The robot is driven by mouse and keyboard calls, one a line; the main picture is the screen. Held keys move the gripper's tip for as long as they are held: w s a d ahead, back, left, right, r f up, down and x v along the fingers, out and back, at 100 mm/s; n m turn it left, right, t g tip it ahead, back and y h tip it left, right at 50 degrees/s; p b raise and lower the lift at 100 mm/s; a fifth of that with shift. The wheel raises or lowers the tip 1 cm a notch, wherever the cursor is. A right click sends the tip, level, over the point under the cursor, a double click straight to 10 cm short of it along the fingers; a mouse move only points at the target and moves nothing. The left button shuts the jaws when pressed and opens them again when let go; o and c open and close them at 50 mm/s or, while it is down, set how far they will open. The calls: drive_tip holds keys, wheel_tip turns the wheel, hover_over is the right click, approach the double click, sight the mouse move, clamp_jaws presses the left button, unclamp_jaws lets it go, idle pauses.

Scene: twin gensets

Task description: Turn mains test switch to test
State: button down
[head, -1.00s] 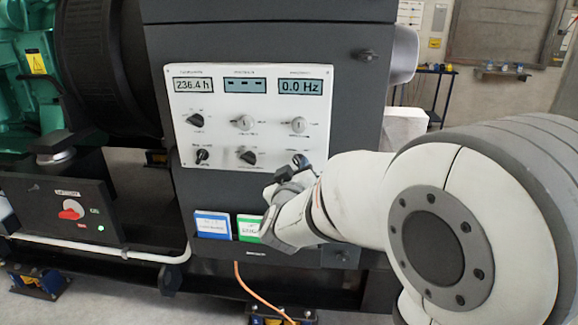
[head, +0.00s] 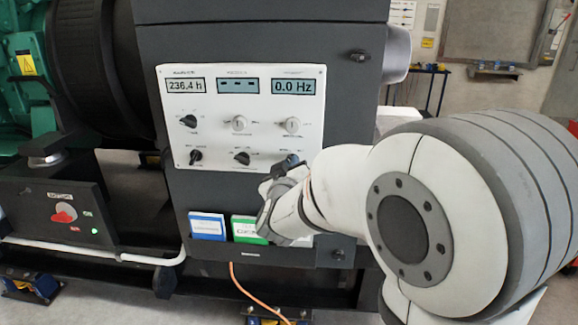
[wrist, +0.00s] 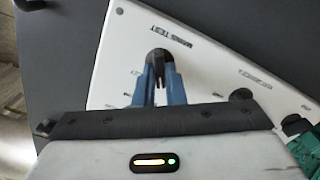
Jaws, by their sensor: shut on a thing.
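The mains test switch (wrist: 156,57) is a black knob on the white control panel, by the printed words MAINS TEST in the wrist view. My gripper (wrist: 158,75) is shut on this knob, with one blue finger on each side of its narrow grip. In the head view my gripper (head: 285,165) is at the lower right of the control panel (head: 215,140), and it hides the switch there. The knob's pointer setting cannot be read.
Several other knobs sit close by on the panel, among them a black one (head: 241,158) to the left and a key switch (head: 291,124) above. Blue (head: 207,226) and green (head: 244,229) booklets stand below. An orange cable (head: 255,295) hangs beneath.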

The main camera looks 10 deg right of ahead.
drive_tip(key=shift+m+b, duration=0.3)
drive_tip(key=shift+b, duration=0.05)
drive_tip(key=m+b, duration=0.4)
drive_tip(key=m, duration=0.1)
drive_tip(key=m+b, duration=0.4)
drive_tip(key=m, duration=0.2)
drive_tip(key=shift+s+d+b, duration=0.1)
drive_tip(key=shift+d+b, duration=0.1)
drive_tip(key=shift+b, duration=0.15)
drive_tip(key=shift+m, duration=0.3)
drive_tip(key=c, duration=1.5)
unclamp_jaws()
